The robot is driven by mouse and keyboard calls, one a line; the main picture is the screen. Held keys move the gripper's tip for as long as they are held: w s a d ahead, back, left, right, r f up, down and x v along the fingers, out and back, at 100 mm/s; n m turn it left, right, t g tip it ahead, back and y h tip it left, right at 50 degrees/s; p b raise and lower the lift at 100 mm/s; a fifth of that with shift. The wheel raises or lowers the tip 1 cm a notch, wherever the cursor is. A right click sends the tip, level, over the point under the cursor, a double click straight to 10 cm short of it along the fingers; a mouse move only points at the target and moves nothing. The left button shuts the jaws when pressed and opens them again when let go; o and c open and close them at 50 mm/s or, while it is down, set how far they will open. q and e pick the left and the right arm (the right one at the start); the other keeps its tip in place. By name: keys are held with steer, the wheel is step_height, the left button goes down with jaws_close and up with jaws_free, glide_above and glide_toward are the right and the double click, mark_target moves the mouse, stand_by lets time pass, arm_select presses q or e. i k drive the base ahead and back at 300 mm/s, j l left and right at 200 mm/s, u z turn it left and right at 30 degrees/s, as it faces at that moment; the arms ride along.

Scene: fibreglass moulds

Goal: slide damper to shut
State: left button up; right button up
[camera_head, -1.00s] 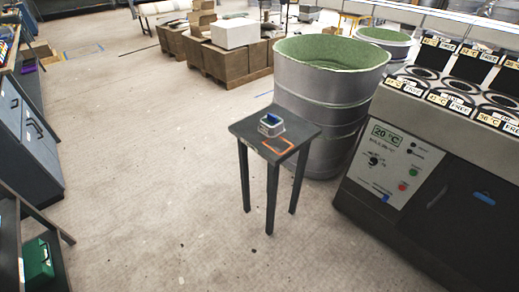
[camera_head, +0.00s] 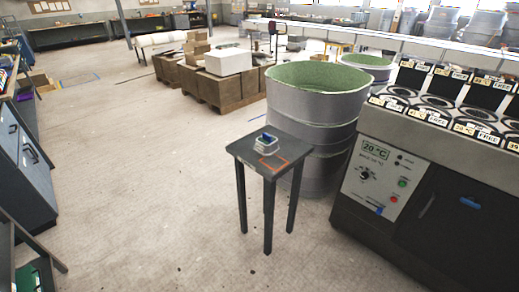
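The damper is not one I can pick out with certainty. A small grey piece with a blue part on top (camera_head: 266,143) sits on a small dark table (camera_head: 242,153), near an orange outlined rectangle (camera_head: 270,163). A dark machine (camera_head: 350,215) at the right has a control panel (camera_head: 376,180) reading 20 °C, with a knob and green and red buttons. Neither gripper is in view.
A large grey drum (camera_head: 312,115) with a green inside stands behind the small table. Wooden crates (camera_head: 215,88) with a white block (camera_head: 228,62) stand farther back. Dark cabinets (camera_head: 22,165) line the left edge. The floor in the middle left is clear.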

mark_target(378, 212)
steer(key=z, duration=1.25)
